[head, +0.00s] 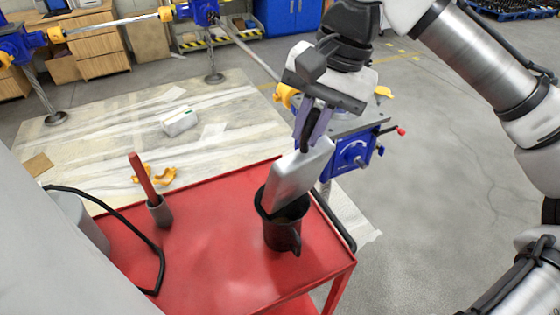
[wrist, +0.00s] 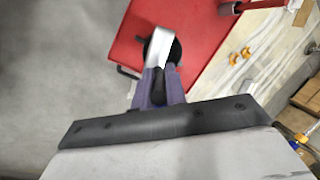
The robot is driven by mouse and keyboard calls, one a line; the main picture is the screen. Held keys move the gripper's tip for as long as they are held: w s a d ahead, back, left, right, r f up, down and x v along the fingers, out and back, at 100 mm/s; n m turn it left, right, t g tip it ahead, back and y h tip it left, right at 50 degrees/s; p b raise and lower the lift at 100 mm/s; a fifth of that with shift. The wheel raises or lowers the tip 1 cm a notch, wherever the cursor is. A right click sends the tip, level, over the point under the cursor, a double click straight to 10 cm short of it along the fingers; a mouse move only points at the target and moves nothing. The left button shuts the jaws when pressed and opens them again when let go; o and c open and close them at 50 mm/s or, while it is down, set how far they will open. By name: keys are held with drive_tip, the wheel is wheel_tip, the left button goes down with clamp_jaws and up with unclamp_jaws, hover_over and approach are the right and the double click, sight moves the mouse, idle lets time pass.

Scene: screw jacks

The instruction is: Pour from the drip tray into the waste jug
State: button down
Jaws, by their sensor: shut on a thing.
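The drip tray (head: 301,172) is a silvery rectangular metal tray. My gripper (head: 310,125) is shut on its upper end and holds it steeply tilted, lower end down at the mouth of the waste jug. The waste jug (head: 283,235) is a dark jug with a handle, upright on the red cart near its right edge. Whether the tray touches the jug's rim, and whether any liquid flows, I cannot tell. In the wrist view the tray (wrist: 159,45) lies beyond my gripper (wrist: 158,80) and covers part of the dark jug (wrist: 174,52).
A blue screw jack (head: 352,150) stands behind the cart.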

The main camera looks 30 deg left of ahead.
drive_tip(key=s+d+f+n+t+y+b, duration=0.1)
drive_tip(key=s+d+f+y+b, duration=0.3)
drive_tip(key=d+f+y+b, duration=0.5)
drive_tip(key=d+f+t+b, duration=0.1)
drive_tip(key=d+f+b, duration=0.1)
drive_tip(key=b, duration=0.5)
drive_tip(key=shift+s+d+f+t+b, duration=0.15)
drive_tip(key=shift+d+t+b, duration=0.15)
drive_tip(key=shift+d, duration=0.55)
drive_tip(key=s+d+r+n+y+b, duration=0.1)
drive_tip(key=s+d+r+y+b, duration=0.1)
drive_tip(key=d+y, duration=0.3)
drive_tip(key=d+r, duration=0.1)
drive_tip(key=d, duration=0.1)
drive_tip(key=shift+s+d+t, duration=0.25)
drive_tip(key=shift+d+t, duration=0.05)
drive_tip(key=shift+t, duration=0.1)
